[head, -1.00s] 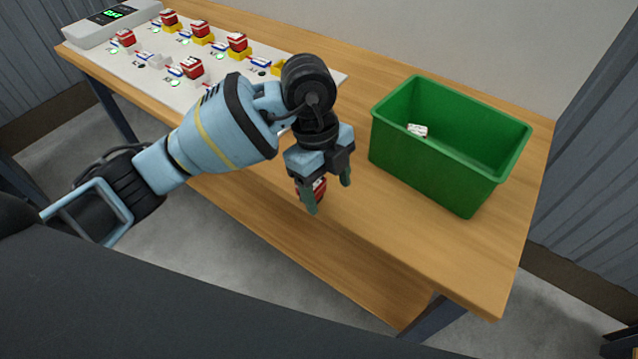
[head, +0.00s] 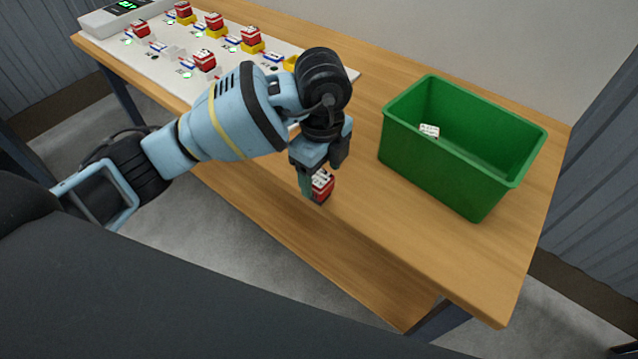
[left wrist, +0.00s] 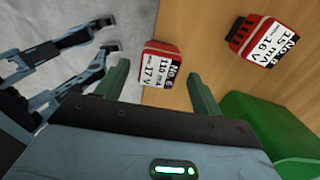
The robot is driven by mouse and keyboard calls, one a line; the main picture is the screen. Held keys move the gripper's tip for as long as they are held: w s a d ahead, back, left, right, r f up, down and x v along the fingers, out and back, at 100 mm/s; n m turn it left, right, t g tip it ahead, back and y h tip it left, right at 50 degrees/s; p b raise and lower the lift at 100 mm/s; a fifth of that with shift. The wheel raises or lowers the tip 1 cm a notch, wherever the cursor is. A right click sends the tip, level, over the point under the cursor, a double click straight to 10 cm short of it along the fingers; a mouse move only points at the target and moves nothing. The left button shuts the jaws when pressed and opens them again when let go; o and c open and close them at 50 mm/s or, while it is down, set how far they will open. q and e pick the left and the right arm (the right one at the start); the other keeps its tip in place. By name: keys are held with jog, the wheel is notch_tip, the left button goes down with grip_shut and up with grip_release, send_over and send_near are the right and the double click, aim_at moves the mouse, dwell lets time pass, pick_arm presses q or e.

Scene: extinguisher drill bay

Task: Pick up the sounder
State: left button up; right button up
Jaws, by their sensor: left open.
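A red sounder with a white label (head: 321,186) stands near the table's front edge in the head view. In the left wrist view, a red sounder marked No 8, 17 V (left wrist: 163,63) lies ahead between my left fingers. My right gripper (left wrist: 112,38) shows open and empty at the left of the wrist view, over the floor.
A green bin (head: 440,165) stands on the table (head: 400,255) at the right, with a small white-topped item (head: 429,131) inside. A pale board (head: 125,50) with several red units and a display box (head: 128,14) lies at the back left.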

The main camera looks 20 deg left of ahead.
aim_at(320, 177)
pick_arm(q)
jog(key=f, duration=0.4)
jog(key=shift+a+f, duration=0.2)
jog(key=shift+f, duration=0.15)
pick_arm(e)
jog(key=shift+s+f, duration=0.1)
pick_arm(q)
jog(key=c, duration=1.2)
jog(key=shift+r, duration=0.15)
